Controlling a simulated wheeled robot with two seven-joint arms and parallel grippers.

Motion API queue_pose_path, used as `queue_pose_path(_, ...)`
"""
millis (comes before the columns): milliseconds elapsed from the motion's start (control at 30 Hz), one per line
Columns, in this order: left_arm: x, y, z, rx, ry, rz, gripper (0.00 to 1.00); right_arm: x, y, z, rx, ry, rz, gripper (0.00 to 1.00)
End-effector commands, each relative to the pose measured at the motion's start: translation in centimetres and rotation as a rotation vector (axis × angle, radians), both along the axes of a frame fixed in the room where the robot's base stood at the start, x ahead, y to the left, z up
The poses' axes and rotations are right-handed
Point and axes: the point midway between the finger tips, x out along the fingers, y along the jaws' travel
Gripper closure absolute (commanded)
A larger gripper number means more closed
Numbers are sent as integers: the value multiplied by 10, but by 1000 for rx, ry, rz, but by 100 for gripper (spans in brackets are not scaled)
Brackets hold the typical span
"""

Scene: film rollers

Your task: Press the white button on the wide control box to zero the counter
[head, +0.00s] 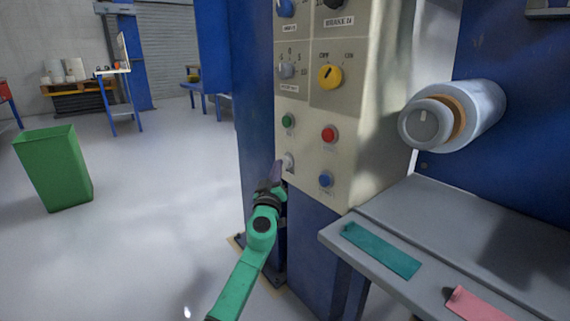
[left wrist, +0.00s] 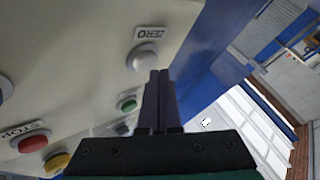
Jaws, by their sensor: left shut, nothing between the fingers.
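The wide control box (head: 345,170) is a beige panel on a blue column in the head view. Its white button (head: 289,160) sits at the lower left, below the green button. In the left wrist view the white button (left wrist: 142,57) shows as a round knob beside a ZERO label (left wrist: 149,33). My left gripper (head: 277,170) is shut and empty, just beside the white button. In the left wrist view its closed fingertips (left wrist: 159,74) end close to the button's edge; I cannot tell whether they touch it. My right gripper is not in view.
Close by on the panel are a green button (head: 288,121), a red button (head: 329,134) and a blue button (head: 326,179). A yellow knob (head: 330,76) is higher up. A grey shelf (head: 450,225) juts out at right. Open floor lies at left, with a green bin (head: 55,170).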

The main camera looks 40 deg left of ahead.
Motion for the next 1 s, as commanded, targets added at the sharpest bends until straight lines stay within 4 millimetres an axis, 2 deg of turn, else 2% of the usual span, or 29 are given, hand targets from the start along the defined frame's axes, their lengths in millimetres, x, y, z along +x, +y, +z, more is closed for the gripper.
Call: queue_pose_path(1000, 10, -3, -1, -1, 0, 1, 100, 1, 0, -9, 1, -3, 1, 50)
